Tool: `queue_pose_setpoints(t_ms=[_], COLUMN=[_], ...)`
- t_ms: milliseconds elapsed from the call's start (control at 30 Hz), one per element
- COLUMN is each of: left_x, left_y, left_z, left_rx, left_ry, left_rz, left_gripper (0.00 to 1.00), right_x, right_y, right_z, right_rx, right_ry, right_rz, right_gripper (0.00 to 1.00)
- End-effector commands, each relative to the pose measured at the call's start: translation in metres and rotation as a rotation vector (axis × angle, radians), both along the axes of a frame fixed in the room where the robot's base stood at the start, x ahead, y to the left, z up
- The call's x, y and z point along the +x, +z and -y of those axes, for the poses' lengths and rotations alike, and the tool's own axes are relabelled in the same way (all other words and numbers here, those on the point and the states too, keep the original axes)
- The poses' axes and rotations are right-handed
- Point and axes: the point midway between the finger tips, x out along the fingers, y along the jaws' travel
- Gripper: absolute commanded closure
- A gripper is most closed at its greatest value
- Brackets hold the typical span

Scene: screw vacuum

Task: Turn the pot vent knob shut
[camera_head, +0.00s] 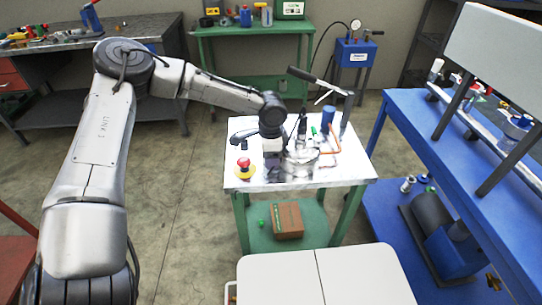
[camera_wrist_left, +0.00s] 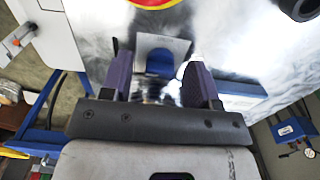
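A shiny metal pot (camera_head: 303,158) stands on the bright metal top of a green table (camera_head: 350,172). My left gripper (camera_head: 272,161) reaches down just left of the pot and overlaps it in the head view. In the left wrist view its two purple-padded fingers (camera_wrist_left: 161,82) stand apart, with a gap between them. A small blue piece in a pale frame (camera_wrist_left: 161,62) and blurred shiny metal show between the fingers. I cannot tell whether anything touches the pads. The vent knob is too small or hidden to make out. My right gripper is in neither view.
A red and yellow emergency button (camera_head: 244,168) sits at the table's left front, close to the gripper. A blue cylinder (camera_head: 327,119) and copper pipe (camera_head: 334,143) stand behind the pot. A cardboard box (camera_head: 288,221) lies on the lower shelf. A blue bench (camera_head: 420,127) stands right.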

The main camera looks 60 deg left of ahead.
Motion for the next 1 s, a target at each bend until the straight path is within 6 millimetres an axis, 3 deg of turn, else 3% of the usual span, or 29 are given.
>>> queue_pose_setpoints(t_ms=[67,500,1000], left_x=[0.0,0.0,0.0], left_y=[0.0,0.0,0.0], left_z=[0.0,0.0,0.0], left_rx=[0.0,0.0,0.001], left_ry=[0.0,0.0,0.263], left_rz=[0.0,0.0,-0.002], left_gripper=[0.52,0.94,0.94], right_x=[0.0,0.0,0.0], right_y=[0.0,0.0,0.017], right_z=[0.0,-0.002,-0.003], right_rx=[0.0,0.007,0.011], right_ry=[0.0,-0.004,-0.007], right_rz=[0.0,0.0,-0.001], right_gripper=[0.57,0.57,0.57])
